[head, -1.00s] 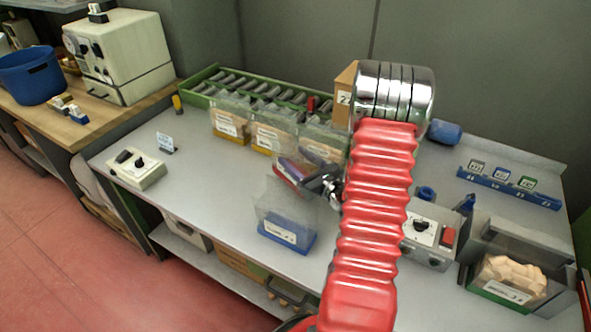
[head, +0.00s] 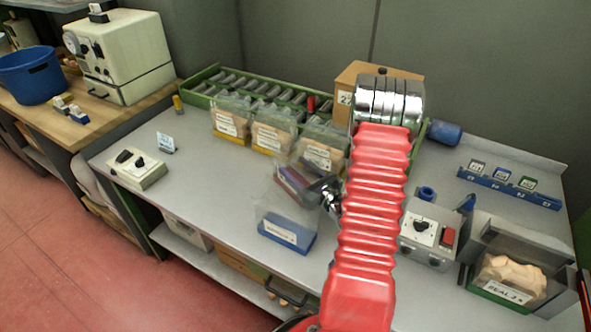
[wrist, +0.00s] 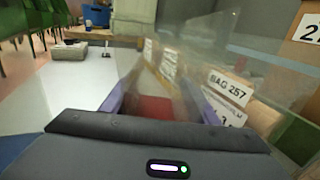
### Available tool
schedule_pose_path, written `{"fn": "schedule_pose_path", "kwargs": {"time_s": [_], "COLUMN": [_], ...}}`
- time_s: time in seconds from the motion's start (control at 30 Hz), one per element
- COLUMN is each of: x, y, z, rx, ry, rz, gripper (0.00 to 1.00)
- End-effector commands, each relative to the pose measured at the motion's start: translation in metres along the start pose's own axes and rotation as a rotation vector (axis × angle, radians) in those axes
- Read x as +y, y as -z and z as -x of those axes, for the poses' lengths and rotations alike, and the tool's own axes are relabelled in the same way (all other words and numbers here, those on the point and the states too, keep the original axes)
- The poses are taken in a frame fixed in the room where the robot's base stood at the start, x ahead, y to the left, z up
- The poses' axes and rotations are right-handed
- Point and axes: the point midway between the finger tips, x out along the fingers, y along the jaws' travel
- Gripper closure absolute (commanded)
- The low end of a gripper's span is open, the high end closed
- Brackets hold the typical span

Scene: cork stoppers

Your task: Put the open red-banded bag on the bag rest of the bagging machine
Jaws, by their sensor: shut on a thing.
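The red-banded bag (head: 289,176) is clear and looks empty, and is held tilted above the table, left of my arm. In the wrist view its red band (wrist: 152,108) shows between my purple fingers, and its clear film blurs the view beyond. My gripper (head: 307,185) is shut on it. Just below and in front stands a clear, blue-banded bag (head: 287,232) with a white label; I cannot tell whether the two touch. A grey control box (head: 428,233) with a dial and red switch stands right of my arm. I cannot make out the bag rest.
Several yellow-banded bags of corks (head: 272,136) stand behind, before a green-framed roller track (head: 250,90). A cardboard box (head: 352,78) is at the back. A grey sealing unit (head: 520,247) with a green-banded bag of corks is at right. The table's left middle is clear.

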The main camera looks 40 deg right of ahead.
Motion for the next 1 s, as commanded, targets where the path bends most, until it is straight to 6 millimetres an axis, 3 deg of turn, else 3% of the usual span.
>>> {"fn": "schedule_pose_path", "kwargs": {"time_s": [0.03,0.07,0.3,0.67,1.0], "x": [0.0,0.0,0.0,0.0,-0.002], "y": [0.001,0.001,0.001,-0.001,-0.001], "z": [0.0,0.0,0.0,0.001,0.043], "rx": [0.0,0.0,0.0,0.0,0.001], "ry": [0.0,0.0,0.0,0.001,0.004], "rz": [0.0,0.0,0.0,0.0,-0.001], "gripper": [0.67,0.44,0.27,0.27,0.27]}}
